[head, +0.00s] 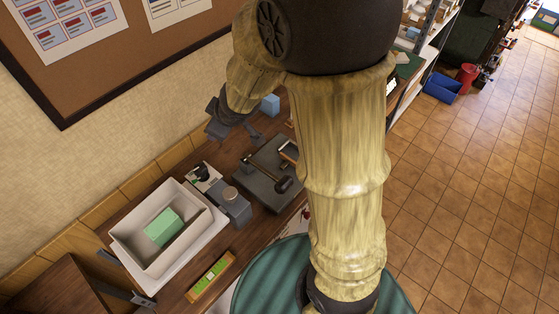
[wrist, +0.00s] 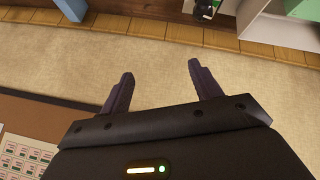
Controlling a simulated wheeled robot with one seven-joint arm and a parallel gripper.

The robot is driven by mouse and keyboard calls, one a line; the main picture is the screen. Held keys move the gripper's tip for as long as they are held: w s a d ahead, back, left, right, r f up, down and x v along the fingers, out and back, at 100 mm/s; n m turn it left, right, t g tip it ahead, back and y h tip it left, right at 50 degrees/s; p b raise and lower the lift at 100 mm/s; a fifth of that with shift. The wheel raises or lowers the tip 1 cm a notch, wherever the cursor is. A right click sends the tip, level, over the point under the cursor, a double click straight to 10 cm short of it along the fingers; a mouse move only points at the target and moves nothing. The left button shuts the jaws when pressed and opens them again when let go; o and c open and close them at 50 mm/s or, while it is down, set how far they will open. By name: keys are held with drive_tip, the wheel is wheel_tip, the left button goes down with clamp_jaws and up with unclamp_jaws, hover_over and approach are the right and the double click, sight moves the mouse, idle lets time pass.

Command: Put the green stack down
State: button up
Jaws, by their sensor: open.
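The green stack (head: 163,228) is a pale green block lying inside the white tray (head: 128,251), which stands on the bench at the lower left of the head view. Part of the green stack (wrist: 305,8) also shows at the top right corner of the wrist view, cut off by the frame edge. My gripper (wrist: 160,72) is open, with nothing between its two dark fingers. In the head view it is above the back of the bench, near the wall, up and right of the tray and apart from the green stack.
A grey press-like fixture (head: 235,205) stands right of the tray. A dark plate (head: 268,193) with a hammer-like tool lies beyond it. A blue block (head: 270,104) is near my gripper. A wooden holder with a green strip (head: 210,278) lies in front of the tray. The wall is close behind.

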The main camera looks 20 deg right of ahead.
drive_tip(key=s+d+f+m+g+h, duration=0.1)
drive_tip(key=s+d+m+g, duration=0.1)
drive_tip(key=s+d+m, duration=0.2)
drive_tip(key=s+d+f+m+g+h, duration=0.1)
drive_tip(key=s+d+m, duration=0.4)
drive_tip(key=s, duration=0.6)
drive_tip(key=shift+d+g, duration=0.4)
drive_tip(key=shift+g, duration=0.3)
drive_tip(key=shift+d+f, duration=0.1)
